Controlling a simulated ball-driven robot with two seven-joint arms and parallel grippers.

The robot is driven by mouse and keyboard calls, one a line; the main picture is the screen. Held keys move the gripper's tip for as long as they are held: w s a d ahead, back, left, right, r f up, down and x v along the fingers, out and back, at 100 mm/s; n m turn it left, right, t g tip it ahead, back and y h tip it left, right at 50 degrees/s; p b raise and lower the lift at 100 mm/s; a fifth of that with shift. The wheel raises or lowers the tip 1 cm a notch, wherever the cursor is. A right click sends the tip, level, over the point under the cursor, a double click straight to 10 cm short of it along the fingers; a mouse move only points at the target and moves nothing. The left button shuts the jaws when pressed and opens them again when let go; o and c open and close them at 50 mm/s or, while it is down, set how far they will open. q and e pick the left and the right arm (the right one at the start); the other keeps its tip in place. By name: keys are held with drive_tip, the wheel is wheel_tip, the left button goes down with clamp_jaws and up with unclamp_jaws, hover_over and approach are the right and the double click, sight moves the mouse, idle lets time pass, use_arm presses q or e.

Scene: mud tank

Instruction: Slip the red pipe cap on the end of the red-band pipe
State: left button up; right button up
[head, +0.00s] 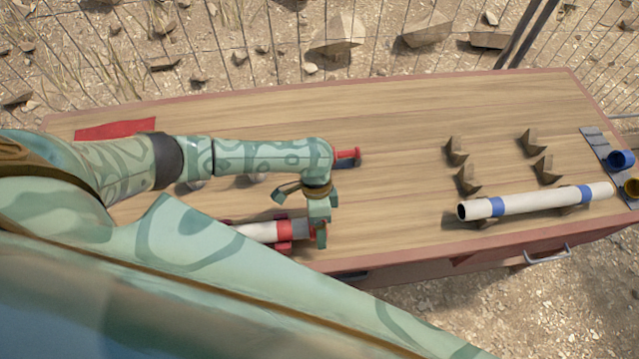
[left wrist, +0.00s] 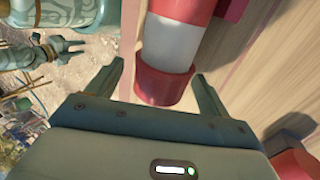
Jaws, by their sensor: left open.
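The red-band pipe (head: 255,232) lies near the front edge of the table, partly hidden by my left arm. Its red band (left wrist: 185,8) and pale end show in the left wrist view. The red pipe cap (left wrist: 163,86) sits at that end, in line with the pipe and touching it; how deep it sits I cannot tell. My left gripper (head: 318,233) is over this end. Its open fingers (left wrist: 160,72) stand on either side of the cap, with gaps. What seems to be my right gripper (left wrist: 72,48) shows small, away from the table; its jaws are unclear.
A blue-band pipe (head: 530,202) rests on supports at the right, with several empty wooden supports (head: 456,150) behind. Blue (head: 621,159) and yellow (head: 632,187) caps stand at the right edge. A red-and-dark piece (head: 347,156) lies behind my gripper. The table's middle is clear.

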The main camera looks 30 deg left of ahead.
use_arm(q)
drive_tip(key=p+v, duration=0.4)
drive_tip(key=v, duration=1.2)
drive_tip(key=shift+r, duration=0.2)
